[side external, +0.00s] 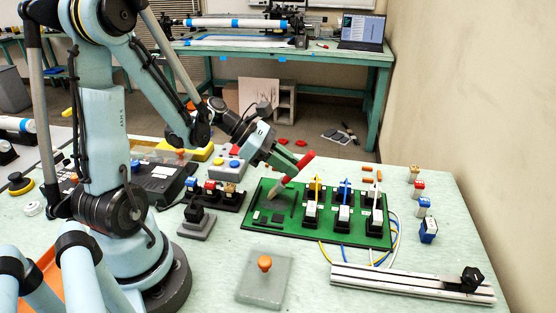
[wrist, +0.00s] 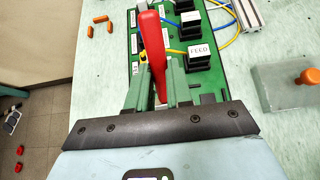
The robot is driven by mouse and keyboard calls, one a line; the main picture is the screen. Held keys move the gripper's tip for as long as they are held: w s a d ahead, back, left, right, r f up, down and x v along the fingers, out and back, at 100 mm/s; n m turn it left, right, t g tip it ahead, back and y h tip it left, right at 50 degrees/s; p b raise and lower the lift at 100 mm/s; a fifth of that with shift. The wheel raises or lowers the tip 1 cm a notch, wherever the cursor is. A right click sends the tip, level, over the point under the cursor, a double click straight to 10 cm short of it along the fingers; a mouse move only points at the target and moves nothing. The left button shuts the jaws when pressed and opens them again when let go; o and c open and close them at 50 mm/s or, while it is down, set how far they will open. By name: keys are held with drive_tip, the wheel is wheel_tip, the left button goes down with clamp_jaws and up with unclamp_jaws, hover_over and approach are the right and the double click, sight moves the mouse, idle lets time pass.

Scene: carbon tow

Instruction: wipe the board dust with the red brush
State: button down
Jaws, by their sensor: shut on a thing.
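The red brush (side external: 306,161) is held in my gripper (side external: 288,172), with its handle slanting up to the right and its pale lower end near the left part of the green board (side external: 300,232). In the wrist view, my gripper (wrist: 155,92) is shut on the red brush (wrist: 151,40), its green fingers on either side of the handle. The board also shows in the wrist view (wrist: 207,76). Whether the bristles touch the board cannot be told. The dust cannot be made out clearly; dark flat parts lie on the board's left side.
Black modules (side external: 344,213) with coloured cables stand on the board's right side. A grey block with an orange knob (side external: 264,264) and a metal rail (side external: 410,283) lie in front. Small black holders (side external: 212,190) stand left of the board. Orange pieces (side external: 368,169) lie behind it.

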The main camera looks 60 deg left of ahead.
drive_tip(key=shift+s, duration=0.75)
drive_tip(key=shift+w, duration=0.1)
drive_tip(key=shift+d, duration=0.35)
wheel_tip(320, 180, up, 8)
drive_tip(key=s, duration=0.1)
drive_tip(key=shift+s, duration=0.3)
idle(2.7)
